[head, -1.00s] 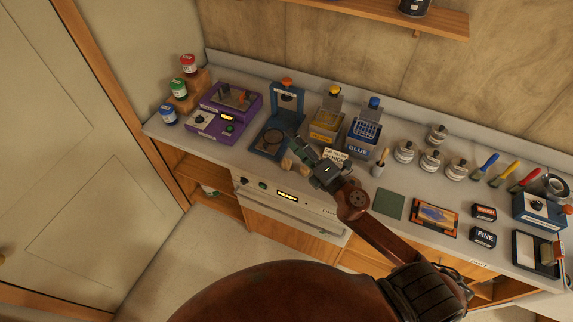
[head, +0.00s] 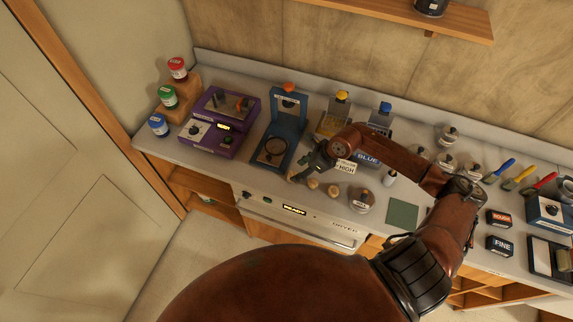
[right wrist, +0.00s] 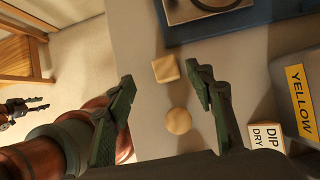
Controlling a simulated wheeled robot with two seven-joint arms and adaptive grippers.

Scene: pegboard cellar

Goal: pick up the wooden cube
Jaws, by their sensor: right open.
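The wooden cube (right wrist: 165,69) is a pale block on the grey worktop in the right wrist view. It lies between and just beyond my right gripper's open green fingers (right wrist: 160,75), touching neither. In the head view a small tan piece (head: 313,184), probably the cube, sits just in front of that gripper (head: 308,165). A round wooden piece (right wrist: 178,120) lies close beside the cube, nearer the palm. My left gripper (right wrist: 27,105) shows small and dark at the wrist view's left edge, over the floor; its opening is unclear.
A blue stand (head: 275,150) is close behind and left of the cube. A DIP DRY label block (right wrist: 267,137) and a yellow-labelled container (right wrist: 302,95) are near the right finger. A jar (head: 361,200) stands to the right. The dryer front (head: 300,215) is below the worktop edge.

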